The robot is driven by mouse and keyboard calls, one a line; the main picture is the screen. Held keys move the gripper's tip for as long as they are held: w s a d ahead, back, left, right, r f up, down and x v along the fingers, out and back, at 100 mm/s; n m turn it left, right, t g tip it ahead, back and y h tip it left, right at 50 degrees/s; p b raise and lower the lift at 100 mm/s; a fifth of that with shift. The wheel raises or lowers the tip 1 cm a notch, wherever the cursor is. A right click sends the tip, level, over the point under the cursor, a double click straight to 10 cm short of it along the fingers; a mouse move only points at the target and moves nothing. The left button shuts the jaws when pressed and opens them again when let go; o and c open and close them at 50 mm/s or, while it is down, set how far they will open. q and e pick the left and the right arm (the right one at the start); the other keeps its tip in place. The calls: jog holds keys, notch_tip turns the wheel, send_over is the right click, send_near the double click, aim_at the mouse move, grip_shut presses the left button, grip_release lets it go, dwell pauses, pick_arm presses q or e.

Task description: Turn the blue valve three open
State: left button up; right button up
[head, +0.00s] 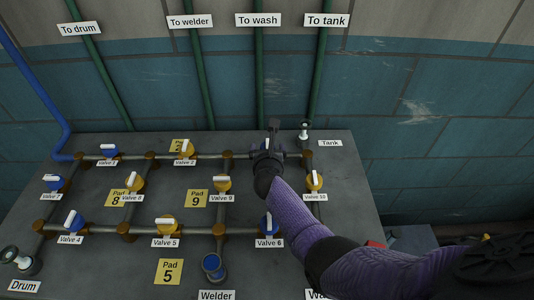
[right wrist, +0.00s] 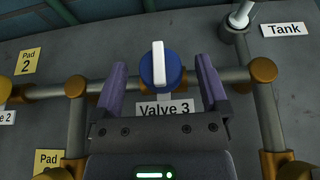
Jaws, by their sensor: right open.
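Blue valve three (right wrist: 172,77) shows in the right wrist view as a round blue knob with a white bar handle (right wrist: 158,63). The handle points up and down in that picture, across the pipe. The label "Valve 3" (right wrist: 164,109) is below it. My right gripper (right wrist: 158,72) is open, with one purple finger on each side of the knob and a gap on both sides. In the head view, my right gripper (head: 271,138) is over the valve and hides most of it. My left gripper is in neither view.
Grey pipes with brass joints (head: 229,155) run over the dark panel (head: 110,270). Yellow valve 9 (head: 223,183), blue valve 6 (head: 267,226) and yellow valve 10 (head: 314,181) are near my right arm. A tank fitting (head: 305,131) stands right of the gripper.

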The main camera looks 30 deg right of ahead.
jog(key=shift+w+d+f, duration=0.1)
jog(key=shift+w, duration=0.1)
jog(key=shift+c, duration=0.3)
jog(key=c, duration=1.2)
